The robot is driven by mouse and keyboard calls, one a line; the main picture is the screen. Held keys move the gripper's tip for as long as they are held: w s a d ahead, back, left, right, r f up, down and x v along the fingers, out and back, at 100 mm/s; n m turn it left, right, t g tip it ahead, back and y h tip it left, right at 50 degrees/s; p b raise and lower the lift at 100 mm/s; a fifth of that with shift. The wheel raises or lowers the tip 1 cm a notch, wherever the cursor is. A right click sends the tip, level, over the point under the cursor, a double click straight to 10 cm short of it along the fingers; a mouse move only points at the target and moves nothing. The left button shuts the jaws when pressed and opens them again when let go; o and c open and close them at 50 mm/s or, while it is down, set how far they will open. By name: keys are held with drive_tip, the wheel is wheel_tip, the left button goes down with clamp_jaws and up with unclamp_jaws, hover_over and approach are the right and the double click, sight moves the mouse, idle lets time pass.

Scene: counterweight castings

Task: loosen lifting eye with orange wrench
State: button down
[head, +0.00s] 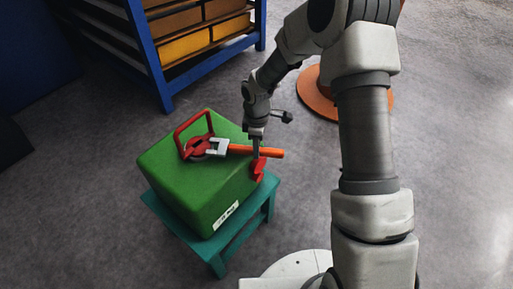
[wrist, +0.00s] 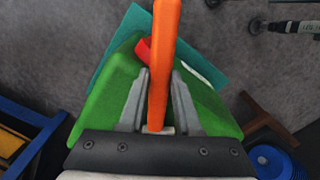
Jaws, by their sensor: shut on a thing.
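The orange wrench (head: 271,153) lies nearly level over the top of the green casting (head: 174,183). Its pale jaw end (head: 218,146) meets the right side of the base of the red lifting eye (head: 181,132); how fully it seats is too small to tell. The eye's loop stands up at the casting's far left. My gripper (head: 256,153) points down, shut on the wrench's orange handle. In the wrist view the handle (wrist: 165,50) runs up between my two fingers (wrist: 158,85); the lifting eye does not show there.
A red piece (head: 258,170) sits at the casting's right edge, just below the handle. The casting rests on a teal stand (head: 249,229). A blue rack (head: 150,62) with orange bins (head: 184,45) stands behind. An orange disc (head: 312,97) lies behind my arm. Grey floor is clear at left.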

drive_tip(key=shift+w+n, duration=0.3)
drive_tip(key=shift+w, duration=0.35)
drive_tip(key=shift+w, duration=0.15)
drive_tip(key=shift+w+n+p, duration=0.5)
drive_tip(key=shift+w, duration=0.25)
drive_tip(key=shift+w+r, duration=0.1)
drive_tip(key=shift+w, duration=0.1)
drive_tip(key=shift+w+n, duration=0.7)
drive_tip(key=shift+w, duration=0.1)
drive_tip(key=shift+w+p, duration=0.1)
drive_tip(key=shift+p, duration=0.2)
drive_tip(key=shift+w+a+n, duration=0.15)
drive_tip(key=shift+w+n, duration=0.35)
drive_tip(key=shift+w, duration=0.3)
drive_tip(key=shift+w, duration=0.15)
